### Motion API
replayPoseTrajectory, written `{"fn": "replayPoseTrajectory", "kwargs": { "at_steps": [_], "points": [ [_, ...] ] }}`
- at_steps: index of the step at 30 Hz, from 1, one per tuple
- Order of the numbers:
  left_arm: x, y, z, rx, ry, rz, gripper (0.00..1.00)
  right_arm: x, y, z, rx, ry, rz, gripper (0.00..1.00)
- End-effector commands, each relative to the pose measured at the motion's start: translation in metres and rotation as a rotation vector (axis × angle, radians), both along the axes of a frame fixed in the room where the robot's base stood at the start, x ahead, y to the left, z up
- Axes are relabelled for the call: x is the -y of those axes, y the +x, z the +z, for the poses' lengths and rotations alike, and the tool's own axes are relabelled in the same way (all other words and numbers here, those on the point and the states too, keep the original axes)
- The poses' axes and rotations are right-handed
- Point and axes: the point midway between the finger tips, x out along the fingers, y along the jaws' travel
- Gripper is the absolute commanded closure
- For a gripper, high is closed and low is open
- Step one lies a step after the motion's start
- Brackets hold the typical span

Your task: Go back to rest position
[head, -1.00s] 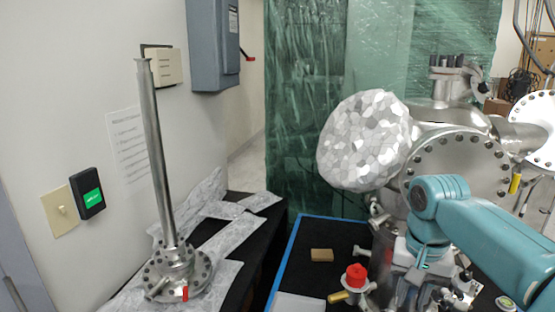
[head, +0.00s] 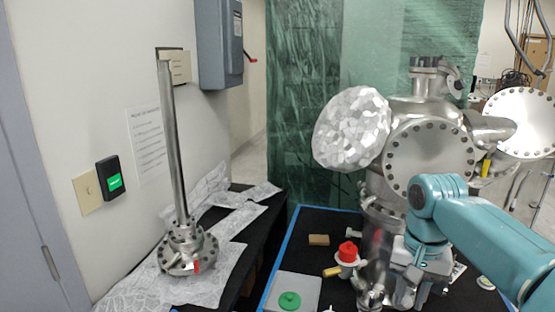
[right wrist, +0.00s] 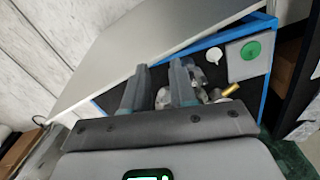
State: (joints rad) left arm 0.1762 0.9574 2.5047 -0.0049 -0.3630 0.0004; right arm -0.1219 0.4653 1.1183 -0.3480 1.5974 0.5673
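My right gripper (head: 408,284) points down from the teal arm at the right of the head view, in front of the steel vacuum chamber (head: 430,152). Its fingertips are hard to tell from the metal parts behind them there. In the right wrist view its two grey fingers (right wrist: 160,76) stand apart, with small metal parts seen beyond the gap; nothing is clearly gripped. My left gripper is in neither view.
A black table with a blue edge (head: 283,254) carries a red-capped part (head: 348,252), a tan block (head: 319,240) and a grey plate with a green knob (head: 290,300). A flanged steel tube (head: 172,150) stands upright on foil at left. A green curtain (head: 300,100) hangs behind.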

Motion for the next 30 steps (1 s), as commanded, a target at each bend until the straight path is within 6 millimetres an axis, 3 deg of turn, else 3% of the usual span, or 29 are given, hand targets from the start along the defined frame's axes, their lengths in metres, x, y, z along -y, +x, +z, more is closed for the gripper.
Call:
{"fn": "replayPoseTrajectory", "kwargs": {
  "at_steps": [2,11,17,20,23,27,30],
  "points": [
    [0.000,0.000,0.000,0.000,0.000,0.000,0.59,0.000,0.001,0.000,0.000,0.000,0.000,0.74],
    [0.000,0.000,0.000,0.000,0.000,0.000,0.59,-0.023,0.021,-0.084,-0.002,0.054,0.110,0.74],
    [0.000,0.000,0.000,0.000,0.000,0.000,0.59,-0.045,0.019,-0.158,0.002,0.115,0.188,0.74],
    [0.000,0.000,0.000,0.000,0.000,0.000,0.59,-0.060,0.008,-0.208,0.004,0.162,0.229,0.74],
    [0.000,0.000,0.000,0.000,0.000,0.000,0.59,-0.079,-0.018,-0.272,0.009,0.224,0.268,0.74],
    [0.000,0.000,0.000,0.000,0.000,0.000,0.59,-0.107,-0.089,-0.360,0.030,0.314,0.290,0.74],
    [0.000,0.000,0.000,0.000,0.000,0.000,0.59,-0.120,-0.144,-0.396,0.049,0.344,0.283,0.74]
  ]
}}
